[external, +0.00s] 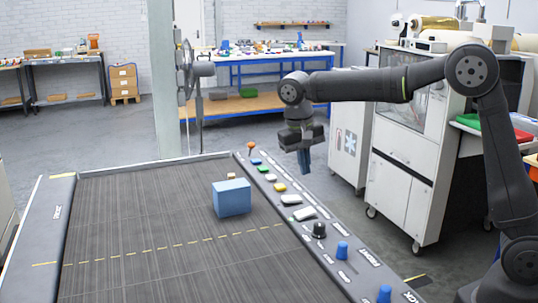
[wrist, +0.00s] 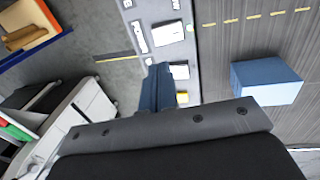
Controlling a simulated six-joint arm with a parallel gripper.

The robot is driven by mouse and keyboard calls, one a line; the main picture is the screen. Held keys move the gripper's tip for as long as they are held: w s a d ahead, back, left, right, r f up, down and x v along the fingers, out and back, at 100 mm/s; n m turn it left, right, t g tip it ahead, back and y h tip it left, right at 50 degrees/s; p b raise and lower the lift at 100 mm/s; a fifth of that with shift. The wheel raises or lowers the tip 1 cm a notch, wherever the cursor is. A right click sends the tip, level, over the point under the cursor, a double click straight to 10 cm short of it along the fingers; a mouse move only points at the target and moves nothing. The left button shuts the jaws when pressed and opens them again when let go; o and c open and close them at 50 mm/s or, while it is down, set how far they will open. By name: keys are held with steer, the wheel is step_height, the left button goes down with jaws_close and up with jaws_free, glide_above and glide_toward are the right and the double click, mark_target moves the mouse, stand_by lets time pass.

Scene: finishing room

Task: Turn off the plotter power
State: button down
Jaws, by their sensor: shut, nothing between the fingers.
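The plotter (external: 150,225) has a dark ribbed bed and a grey control strip along its right side. The strip carries small coloured buttons, two white rocker switches (external: 291,199) (external: 304,213), a black knob (external: 319,230) and blue knobs (external: 342,250) (external: 384,293). My gripper (external: 305,170) points down, shut and empty, above the strip's right side near the yellow button (external: 279,187).
A blue block (external: 231,198) lies on the plotter bed, left of the strip. A white wheeled cabinet (external: 395,190) stands behind and right of my gripper. A post with a fan (external: 195,75) rises behind the plotter. Workbenches line the back wall.

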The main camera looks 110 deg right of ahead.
mark_target(298, 214)
steer(key=shift+w+r, duration=0.2)
steer(key=shift+r, duration=0.95)
steer(key=c, duration=1)
jaws_free()
steer(key=shift+c, duration=0.2)
steer(key=f+n, duration=0.5)
steer(key=n, duration=0.1)
steer(key=f+n+t, duration=0.1)
steer(key=f+n, duration=0.4)
steer(key=n, duration=0.1)
steer(key=w+f+n, duration=0.1)
steer(key=f+n, duration=0.4)
steer(key=n, duration=0.1)
steer(key=shift+d+f+t, duration=0.2)
steer(key=shift+f+t, duration=0.05)
steer(key=shift+t, duration=0.15)
steer(key=shift+c, duration=0.4)
